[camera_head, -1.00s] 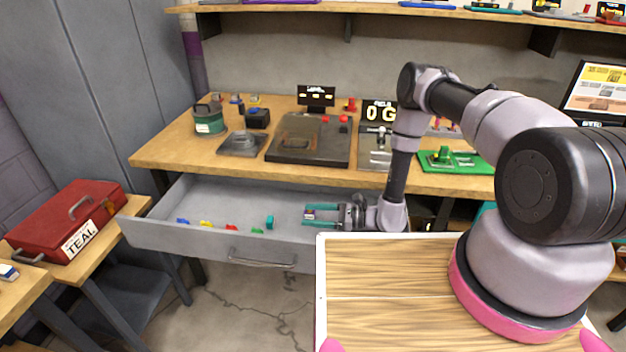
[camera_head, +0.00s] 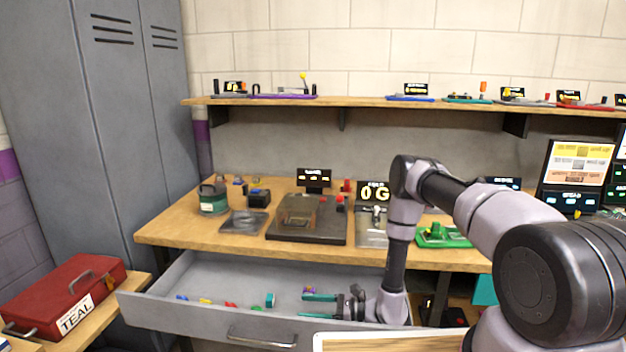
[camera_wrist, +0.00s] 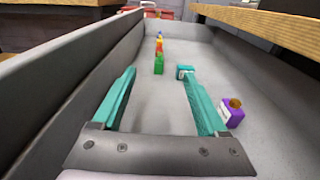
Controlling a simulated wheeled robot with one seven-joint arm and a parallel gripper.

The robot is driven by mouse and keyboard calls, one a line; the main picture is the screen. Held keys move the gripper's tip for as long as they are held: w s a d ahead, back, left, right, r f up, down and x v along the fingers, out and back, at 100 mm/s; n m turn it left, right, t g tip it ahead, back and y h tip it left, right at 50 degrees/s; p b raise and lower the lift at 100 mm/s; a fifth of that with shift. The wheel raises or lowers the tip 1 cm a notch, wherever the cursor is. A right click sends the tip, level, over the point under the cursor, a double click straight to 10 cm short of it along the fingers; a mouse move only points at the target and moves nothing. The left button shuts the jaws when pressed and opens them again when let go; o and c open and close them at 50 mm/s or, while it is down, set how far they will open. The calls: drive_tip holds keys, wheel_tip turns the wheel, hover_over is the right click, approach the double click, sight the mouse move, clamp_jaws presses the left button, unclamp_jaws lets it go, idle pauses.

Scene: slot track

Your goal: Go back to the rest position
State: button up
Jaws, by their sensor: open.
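My gripper (camera_head: 318,306) is at the right part of the open grey drawer (camera_head: 190,312), low inside it. Its teal fingers are apart with nothing between them; the wrist view also shows the open gripper (camera_wrist: 160,98). A purple block with a label and an orange-brown top (camera_wrist: 231,112) stands just outside the right finger. A teal block (camera_wrist: 184,72) lies beyond the fingertips. A green block (camera_wrist: 159,64) and several other coloured blocks lie in a row farther along the drawer floor.
A red toolbox (camera_head: 62,292) labelled TEAL stands at the left. A shelf (camera_head: 350,102) runs along the wall. The drawer walls flank my gripper.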

drive_tip(key=shift+w+r+n+g, duration=0.15)
drive_tip(key=shift+w+r+n, duration=0.1)
drive_tip(key=shift+r, duration=0.35)
drive_tip(key=shift+w+r+n+g, duration=0.15)
drive_tip(key=shift+w+r, duration=0.1)
drive_tip(key=shift+r, duration=0.3)
drive_tip(key=d+r+n+g+h, duration=0.3)
drive_tip(key=r+n, duration=0.2)
drive_tip(key=r, duration=1)
drive_tip(key=d+r+n+g+h, duration=0.25)
drive_tip(key=r+n, duration=0.25)
drive_tip(key=r, duration=1)
drive_tip(key=s+d+r+n+t+h, duration=0.2)
drive_tip(key=s+d+r+t+h, duration=0.3)
drive_tip(key=s+d+r, duration=0.3)
drive_tip(key=s+d+r+n+t+h, duration=0.2)
drive_tip(key=s+d+r+t+h, duration=0.2)
drive_tip(key=s+d+r, duration=0.5)
drive_tip(key=d+r+t, duration=0.2)
drive_tip(key=d+r, duration=0.1)
drive_tip(key=r, duration=0.5)
drive_tip(key=shift+d+n+h, duration=0.15)
drive_tip(key=shift+n+h, duration=0.15)
drive_tip(key=shift+h, duration=0.05)
